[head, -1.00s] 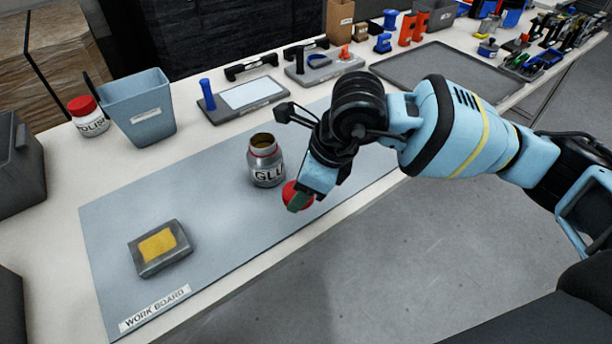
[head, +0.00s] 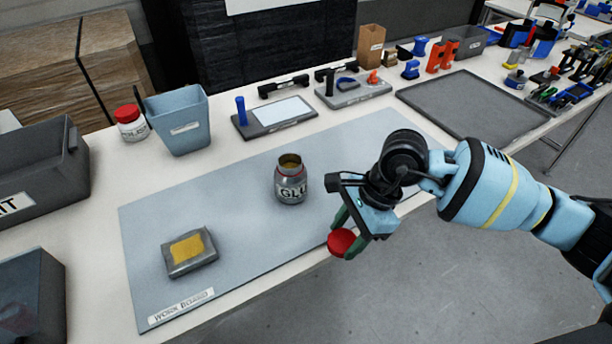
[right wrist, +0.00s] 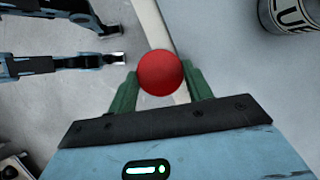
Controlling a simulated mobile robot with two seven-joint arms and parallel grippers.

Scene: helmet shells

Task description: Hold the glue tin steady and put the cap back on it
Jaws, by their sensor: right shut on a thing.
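The open glue tin (head: 291,188) stands upright on the blue-grey work board (head: 235,240); part of it shows at the upper right in the right wrist view (right wrist: 288,14). My right gripper (head: 343,238) is shut on the round red cap (head: 341,243). It holds the cap near the table's front edge, to the right and nearer than the tin, apart from it. The cap sits between the green fingers in the right wrist view (right wrist: 161,73). My left gripper (right wrist: 117,44) shows only in the right wrist view, with its fingers apart and nothing between them.
A grey block with a yellow top (head: 189,251) lies on the board's near left. A blue-grey bin (head: 181,120) and a red-lidded jar (head: 131,123) stand behind. Dark bins line the left edge. An empty dark tray (head: 472,104) lies at right. The board around the tin is clear.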

